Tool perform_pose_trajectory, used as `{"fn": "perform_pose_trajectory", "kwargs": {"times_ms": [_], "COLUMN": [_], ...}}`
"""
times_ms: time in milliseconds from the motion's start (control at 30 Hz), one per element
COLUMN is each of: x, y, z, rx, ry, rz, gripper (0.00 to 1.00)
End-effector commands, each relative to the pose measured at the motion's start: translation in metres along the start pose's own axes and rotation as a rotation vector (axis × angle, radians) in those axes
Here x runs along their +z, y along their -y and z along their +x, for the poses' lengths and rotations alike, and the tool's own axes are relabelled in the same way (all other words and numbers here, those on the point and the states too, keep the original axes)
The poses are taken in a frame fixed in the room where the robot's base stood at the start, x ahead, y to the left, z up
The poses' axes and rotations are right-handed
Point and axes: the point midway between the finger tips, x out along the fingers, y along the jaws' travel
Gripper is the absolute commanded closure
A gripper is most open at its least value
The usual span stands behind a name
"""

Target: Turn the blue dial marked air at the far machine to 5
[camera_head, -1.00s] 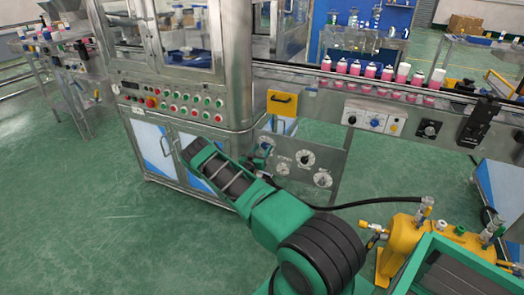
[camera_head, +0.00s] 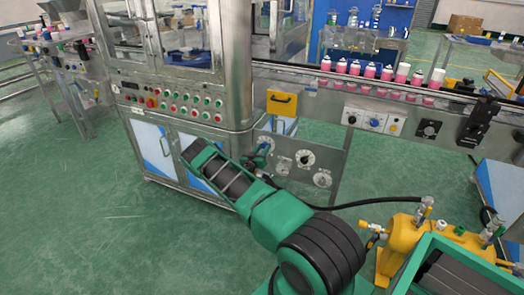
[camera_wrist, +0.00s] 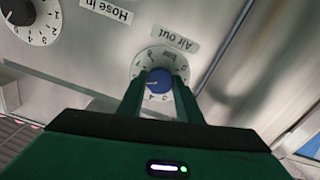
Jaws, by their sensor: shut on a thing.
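The blue dial (camera_wrist: 159,83) sits on a pale round scale plate under a label reading "Air out", upside down in the wrist view. A white mark on the dial points left in that view; the number it meets is too small to read surely. My gripper (camera_wrist: 159,92) is shut on the dial, one finger on each side.
In the head view, other white-faced dials (camera_head: 305,159) are on the same panel. A conveyor with pink cans (camera_head: 370,72) runs above. A black hose (camera_head: 380,203) crosses right of my arm.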

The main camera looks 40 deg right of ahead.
Motion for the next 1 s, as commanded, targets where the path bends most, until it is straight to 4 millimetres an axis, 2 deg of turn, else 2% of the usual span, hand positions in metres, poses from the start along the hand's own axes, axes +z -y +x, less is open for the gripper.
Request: {"fn": "perform_pose_trajectory", "kwargs": {"times_ms": [33,600,1000], "x": [-0.0019,-0.0024,-0.0019], "y": [0.0046,0.0101,0.0119], "z": [-0.0015,-0.0046,-0.0053], "rx": [-0.008,-0.015,-0.018], "ry": [-0.003,-0.007,-0.006], "rz": [-0.021,-0.404,-0.507], "gripper": [0.90,0.90,0.90]}}
